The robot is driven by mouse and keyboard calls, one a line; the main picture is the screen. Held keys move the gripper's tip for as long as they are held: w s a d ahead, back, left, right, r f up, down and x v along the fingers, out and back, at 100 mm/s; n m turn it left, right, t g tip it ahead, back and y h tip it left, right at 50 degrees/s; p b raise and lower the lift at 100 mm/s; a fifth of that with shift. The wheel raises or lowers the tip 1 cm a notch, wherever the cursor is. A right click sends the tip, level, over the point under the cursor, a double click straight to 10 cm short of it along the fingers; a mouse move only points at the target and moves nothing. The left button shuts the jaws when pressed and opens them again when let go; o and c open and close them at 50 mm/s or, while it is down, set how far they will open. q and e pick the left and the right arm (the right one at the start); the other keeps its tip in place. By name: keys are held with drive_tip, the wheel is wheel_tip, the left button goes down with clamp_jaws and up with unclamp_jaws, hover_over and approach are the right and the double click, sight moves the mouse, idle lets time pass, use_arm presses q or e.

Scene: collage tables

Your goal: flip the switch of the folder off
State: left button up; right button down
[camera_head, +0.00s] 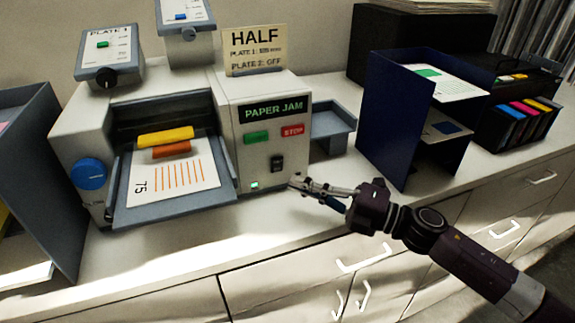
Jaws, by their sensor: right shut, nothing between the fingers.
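The folder (225,105) is a pale grey machine on the counter. Its front panel has a display reading "PAPER JAM" (273,110), a green button (256,138) and a red STOP button (292,131). A black rocker switch (277,164) sits below them. A small green light (255,185) glows at the lower left of the switch. My right gripper (296,184) is shut and empty, just below and right of the switch. Whether its tips touch the panel is unclear. My left gripper is not in view.
A printed sheet (170,180) lies in the front tray (170,213) under yellow and orange bars. A blue knob (88,173) is on the left side. A dark blue divider (395,120) stands right of the folder. The counter in front is clear.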

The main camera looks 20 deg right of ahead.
sight(272, 163)
drive_tip(key=w, duration=0.1)
drive_tip(key=w+a+p, duration=0.1)
drive_tip(key=w+r, duration=0.1)
drive_tip(key=shift+w+a, duration=0.15)
drive_tip(key=shift+w, duration=0.2)
drive_tip(key=shift+w+f+p, duration=0.15)
drive_tip(key=shift+w+p, duration=0.3)
drive_tip(key=shift+w, duration=0.25)
drive_tip(key=shift+w+r+p, duration=0.2)
drive_tip(key=shift+r+p, duration=0.25)
drive_tip(key=shift+p, duration=0.6)
drive_tip(key=shift+f+m, duration=0.3)
